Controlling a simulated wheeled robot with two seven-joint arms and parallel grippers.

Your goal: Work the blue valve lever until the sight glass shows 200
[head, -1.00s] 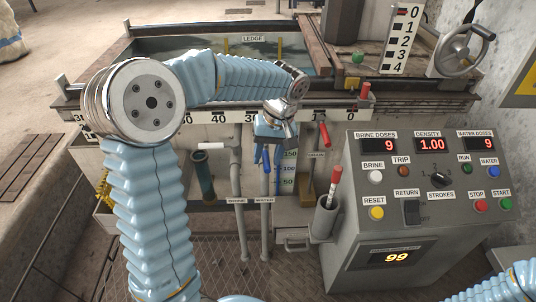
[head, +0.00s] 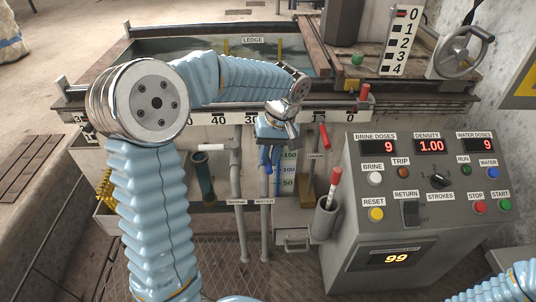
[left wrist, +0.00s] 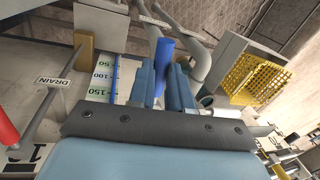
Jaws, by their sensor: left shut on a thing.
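The blue valve lever (left wrist: 164,50) shows between the fingers of my left gripper (left wrist: 166,82) in the left wrist view. That gripper is shut on it; in the head view the gripper (head: 268,160) points down in front of the tank, and hides most of the lever. The sight glass (head: 287,170) is just right of the gripper, with marks 50, 100 and 150. It also shows in the left wrist view (left wrist: 103,75). Its top is hidden by my gripper and I cannot read its level. My right gripper is out of the picture.
A red drain lever (head: 324,135) is right of the sight glass. A red-handled tool stands in a grey holder (head: 325,216). The control panel (head: 430,215) reads 9, 1.00, 9 and 99. A yellow basket (left wrist: 258,78) shows in the left wrist view.

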